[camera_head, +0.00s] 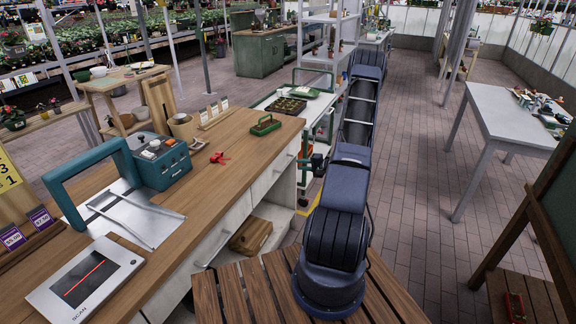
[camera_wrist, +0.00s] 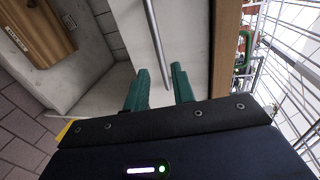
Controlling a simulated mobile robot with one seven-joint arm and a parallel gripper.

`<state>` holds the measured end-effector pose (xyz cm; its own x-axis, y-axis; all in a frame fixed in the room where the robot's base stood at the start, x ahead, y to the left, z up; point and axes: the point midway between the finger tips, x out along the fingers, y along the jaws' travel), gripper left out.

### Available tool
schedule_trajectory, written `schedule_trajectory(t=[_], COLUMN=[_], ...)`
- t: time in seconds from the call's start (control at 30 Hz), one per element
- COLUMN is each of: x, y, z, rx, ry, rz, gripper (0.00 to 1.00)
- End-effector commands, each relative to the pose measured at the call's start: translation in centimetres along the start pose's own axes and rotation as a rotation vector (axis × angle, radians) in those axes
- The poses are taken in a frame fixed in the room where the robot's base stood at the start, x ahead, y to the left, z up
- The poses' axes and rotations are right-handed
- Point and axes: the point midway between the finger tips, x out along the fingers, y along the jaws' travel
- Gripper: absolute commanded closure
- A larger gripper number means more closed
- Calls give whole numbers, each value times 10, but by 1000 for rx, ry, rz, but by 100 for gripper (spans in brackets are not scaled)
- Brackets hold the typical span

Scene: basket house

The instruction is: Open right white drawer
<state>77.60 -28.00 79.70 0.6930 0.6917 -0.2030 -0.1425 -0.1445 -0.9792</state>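The right white drawer is in the white front under the wooden counter; its face (camera_wrist: 190,40) fills the middle of the wrist view and shows in the head view (camera_head: 273,172). A thin grey bar handle (camera_wrist: 155,40) runs along the face. My gripper (camera_wrist: 160,88) has teal fingers, spread apart in front of the drawer. The lower end of the handle shows between the fingertips, with gaps on both sides. I cannot tell whether either finger touches the handle. In the head view, much of the gripper is hard to make out beside the counter.
An open compartment with a wooden box (camera_head: 250,235) lies below the drawer. A white-grey table (camera_head: 500,105) stands right; the brick floor between is clear.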

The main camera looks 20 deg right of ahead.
Motion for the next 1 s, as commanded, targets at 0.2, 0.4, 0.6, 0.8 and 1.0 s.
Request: schedule_trajectory(t=[0.2,0.4,0.6,0.8,1.0], x=[40,67,80,82,82], y=[0,0,0,0,0], z=[0,0,0,0,0], rx=[-1,-1,0,0,0], ry=[-3,-2,-2,-1,-1], rz=[0,-1,0,0,0], gripper=[75,75,75,75,90])
